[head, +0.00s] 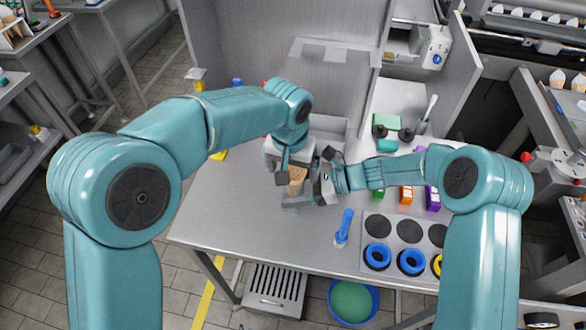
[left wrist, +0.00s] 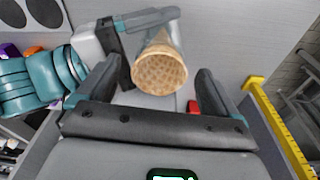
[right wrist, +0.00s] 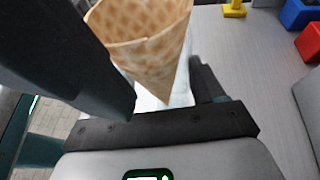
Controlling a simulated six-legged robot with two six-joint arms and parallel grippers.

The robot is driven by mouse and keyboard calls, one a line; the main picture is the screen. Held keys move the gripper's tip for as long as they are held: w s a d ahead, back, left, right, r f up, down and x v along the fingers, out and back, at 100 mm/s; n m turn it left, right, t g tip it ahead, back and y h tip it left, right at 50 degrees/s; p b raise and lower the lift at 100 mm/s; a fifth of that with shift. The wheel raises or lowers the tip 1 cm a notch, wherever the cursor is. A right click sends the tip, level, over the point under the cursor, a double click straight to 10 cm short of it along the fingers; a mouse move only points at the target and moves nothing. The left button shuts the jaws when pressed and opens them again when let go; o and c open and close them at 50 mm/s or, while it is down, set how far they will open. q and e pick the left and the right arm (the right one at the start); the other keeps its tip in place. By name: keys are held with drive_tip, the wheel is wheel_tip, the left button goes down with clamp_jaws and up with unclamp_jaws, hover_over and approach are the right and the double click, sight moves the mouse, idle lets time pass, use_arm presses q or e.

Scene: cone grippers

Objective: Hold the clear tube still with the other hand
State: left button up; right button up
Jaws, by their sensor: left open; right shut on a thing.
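A waffle cone (left wrist: 160,74) sits between both grippers above the table, its open mouth facing the left wrist camera; it also shows in the head view (head: 297,175) and in the right wrist view (right wrist: 145,40), tip down. A pale see-through surface around the cone's lower part in the right wrist view looks like the clear tube (right wrist: 184,88); most of it is hidden. My right gripper (right wrist: 165,85) is shut on the tube, with the cone inside. My left gripper (left wrist: 157,75) is open, its fingers on either side of the cone and apart from it.
A panel (head: 395,263) with dark round discs and blue and yellow rings lies at the front right. Orange and purple boxes (head: 433,199) stand behind. The table's left front (head: 222,222) is clear.

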drive_tip(key=shift+f, duration=0.1)
use_arm(q)
wheel_tip(320, 180, up, 11)
drive_tip(key=s, duration=0.1)
drive_tip(key=shift+s+a, duration=0.15)
drive_tip(key=shift+a, duration=0.15)
idle(0.3)
use_arm(e)
drive_tip(key=o, duration=1.2)
drive_tip(key=shift+c, duration=0.2)
